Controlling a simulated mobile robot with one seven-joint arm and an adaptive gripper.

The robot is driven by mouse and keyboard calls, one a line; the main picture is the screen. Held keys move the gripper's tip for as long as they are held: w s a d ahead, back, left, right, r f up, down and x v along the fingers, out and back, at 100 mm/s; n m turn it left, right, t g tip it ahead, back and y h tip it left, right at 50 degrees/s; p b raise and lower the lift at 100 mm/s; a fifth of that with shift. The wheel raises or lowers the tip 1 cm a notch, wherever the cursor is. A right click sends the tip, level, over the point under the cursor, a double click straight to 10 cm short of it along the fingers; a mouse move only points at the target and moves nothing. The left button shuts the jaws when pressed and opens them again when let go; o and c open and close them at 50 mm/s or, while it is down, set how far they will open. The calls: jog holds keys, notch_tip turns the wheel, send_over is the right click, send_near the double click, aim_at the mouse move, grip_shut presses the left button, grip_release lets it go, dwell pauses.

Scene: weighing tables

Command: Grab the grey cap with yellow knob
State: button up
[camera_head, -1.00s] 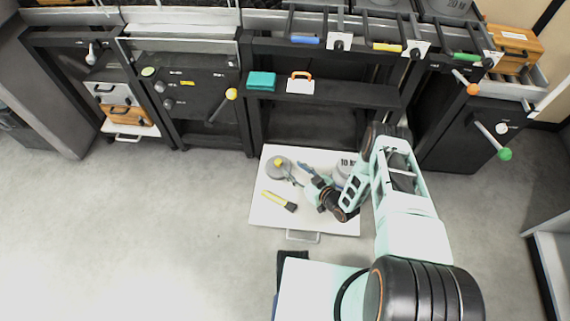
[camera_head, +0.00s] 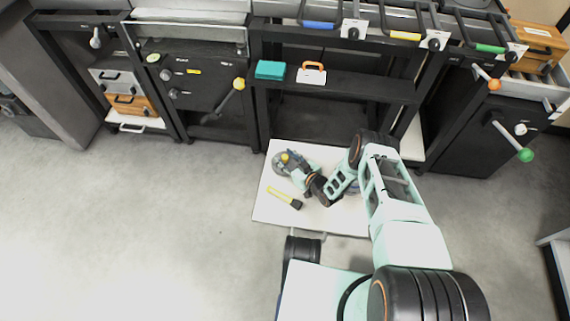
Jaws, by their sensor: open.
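The grey cap with yellow knob (camera_head: 279,163) lies on the white board (camera_head: 262,206), near its upper left corner. Its yellow knob (camera_head: 285,158) faces up. My gripper (camera_head: 294,169) is at the right side of the cap, with its fingers close to the knob. The gripper is open. Part of the cap is hidden behind the gripper, and I cannot tell whether they touch.
A yellow-handled brush with a dark end (camera_head: 284,197) lies on the board below the cap. Behind the board stands a black shelf with a teal box (camera_head: 270,69) and an orange-handled white item (camera_head: 312,75). Grey floor (camera_head: 150,230) on the left is clear.

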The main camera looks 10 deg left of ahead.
grip_shut()
dwell(0.3)
